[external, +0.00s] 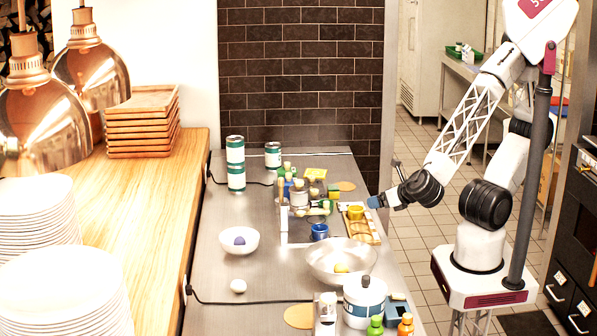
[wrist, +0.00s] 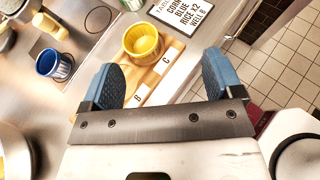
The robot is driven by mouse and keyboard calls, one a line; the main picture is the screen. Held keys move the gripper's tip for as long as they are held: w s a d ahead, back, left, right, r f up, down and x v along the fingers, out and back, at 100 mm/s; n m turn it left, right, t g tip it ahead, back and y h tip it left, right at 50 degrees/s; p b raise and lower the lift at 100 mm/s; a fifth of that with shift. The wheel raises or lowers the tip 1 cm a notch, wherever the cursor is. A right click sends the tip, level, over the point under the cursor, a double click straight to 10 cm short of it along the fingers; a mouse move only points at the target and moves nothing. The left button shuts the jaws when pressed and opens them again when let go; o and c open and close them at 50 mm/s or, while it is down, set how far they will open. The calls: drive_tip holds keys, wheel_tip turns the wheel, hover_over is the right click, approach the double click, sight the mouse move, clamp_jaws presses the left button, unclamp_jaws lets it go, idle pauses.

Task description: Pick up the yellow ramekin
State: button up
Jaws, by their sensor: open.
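The yellow ramekin (wrist: 141,41) sits upright on a wooden board (wrist: 168,58) with lettered labels in the wrist view. It also shows in the external view (external: 355,212), at the right edge of the steel counter. My gripper (wrist: 160,78) is open with two blue fingers. Its fingertips are apart and point toward the ramekin, which lies just beyond them, not between them. In the external view my gripper (external: 374,202) is just right of the ramekin. Nothing is held.
A blue ramekin (wrist: 54,64) stands left of the board. A metal bowl (external: 341,262) is in front of it. Jars and bottles (external: 299,195) crowd behind and left. A sign (wrist: 190,14) lies beyond the ramekin. A white bowl (external: 239,241) stands farther left, with bare counter around it.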

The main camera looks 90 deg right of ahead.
sight(360, 217)
drive_tip(key=a+n, duration=0.1)
drive_tip(key=w+a+f+n+t, duration=0.1)
drive_tip(key=shift+a+f+n+t, duration=0.2)
drive_tip(key=shift+n+t, duration=0.1)
drive_tip(key=shift+n, duration=0.1)
drive_tip(key=shift+d, duration=0.1)
drive_tip(key=shift+d, duration=0.1)
drive_tip(key=shift+x, duration=1.2)
drive_tip(key=shift+w+f, duration=0.1)
drive_tip(key=shift+x, duration=2.5)
drive_tip(key=shift+c, duration=0.2)
drive_tip(key=c, duration=1)
